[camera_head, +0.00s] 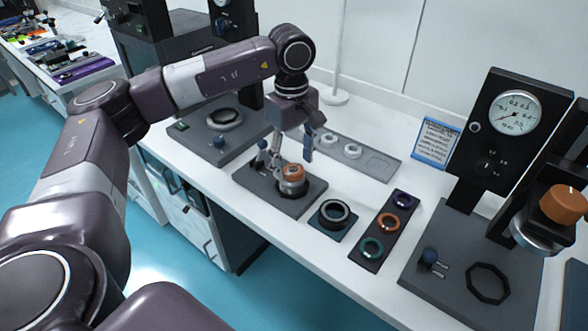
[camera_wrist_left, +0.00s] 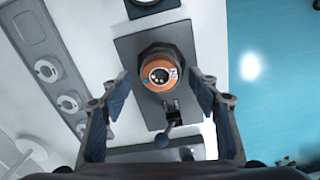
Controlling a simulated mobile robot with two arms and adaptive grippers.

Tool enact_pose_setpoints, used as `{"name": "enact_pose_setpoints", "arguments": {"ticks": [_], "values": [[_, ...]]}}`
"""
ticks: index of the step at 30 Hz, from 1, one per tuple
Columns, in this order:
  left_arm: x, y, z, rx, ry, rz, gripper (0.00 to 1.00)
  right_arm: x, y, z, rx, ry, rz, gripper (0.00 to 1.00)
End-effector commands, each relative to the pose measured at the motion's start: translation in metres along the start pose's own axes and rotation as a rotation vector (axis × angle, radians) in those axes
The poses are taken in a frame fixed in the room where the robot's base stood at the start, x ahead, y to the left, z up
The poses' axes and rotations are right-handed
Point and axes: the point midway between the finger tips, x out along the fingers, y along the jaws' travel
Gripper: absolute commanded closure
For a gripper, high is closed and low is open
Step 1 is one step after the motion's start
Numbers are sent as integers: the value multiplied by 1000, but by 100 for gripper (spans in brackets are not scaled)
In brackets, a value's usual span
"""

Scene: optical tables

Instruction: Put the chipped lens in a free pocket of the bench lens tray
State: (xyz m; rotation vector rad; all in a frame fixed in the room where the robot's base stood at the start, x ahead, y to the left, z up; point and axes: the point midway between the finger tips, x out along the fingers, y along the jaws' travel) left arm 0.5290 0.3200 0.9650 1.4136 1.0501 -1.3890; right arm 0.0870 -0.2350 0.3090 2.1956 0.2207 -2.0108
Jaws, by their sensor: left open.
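The grey bench lens tray (camera_head: 378,165) lies at the back of the bench, with pale round pieces in some pockets and a bare right end. It also shows at the left of the wrist view (camera_wrist_left: 30,28), where the top pocket looks empty. An orange-topped round piece (camera_head: 293,172) sits in a dark fixture on a grey base plate (camera_head: 308,194). The wrist view shows its orange ring (camera_wrist_left: 160,73) and dark, marked centre. I cannot tell whether this is the chipped lens. My left gripper (camera_head: 285,158) is open, pointing down, its fingers on either side of the piece.
A black ring on a blue plate (camera_head: 336,217) and a dark strip with purple, orange and teal rings (camera_head: 372,248) lie to the right. A gauge stand (camera_head: 500,130) rises at right, a blue-edged sign (camera_head: 436,143) behind. A small lever (camera_wrist_left: 168,132) stands beside the orange piece.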

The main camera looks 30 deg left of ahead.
Motion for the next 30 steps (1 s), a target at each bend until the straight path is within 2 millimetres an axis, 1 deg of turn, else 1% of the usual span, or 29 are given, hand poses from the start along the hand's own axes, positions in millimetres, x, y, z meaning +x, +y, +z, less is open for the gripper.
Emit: {"name": "enact_pose_setpoints", "arguments": {"ticks": [1, 4, 11, 14, 24, 25, 30], "values": [[6, -1, 0, 0, 0, -3, 44, -2, -1, -1, 0, 1, -1, 49], [14, -1, 0, 0, -1, 0, 44, -3, -1, -1, 0, 2, -2, 49], [16, 0, 0, 0, -1, 1, 44, -2, -2, -2, 0, 3, -2, 49], [16, 0, 0, 0, -1, 1, 54, -2, -2, -2, 0, 3, -2, 49], [15, 0, 0, 0, -1, 1, 92, -2, -1, -4, 0, 5, -1, 49], [15, 0, 0, 0, -1, 1, 93, -2, -1, -4, 0, 5, -1, 49], [15, 0, 0, 0, -1, 1, 93, -2, -1, -4, 0, 5, -1, 49]]}}
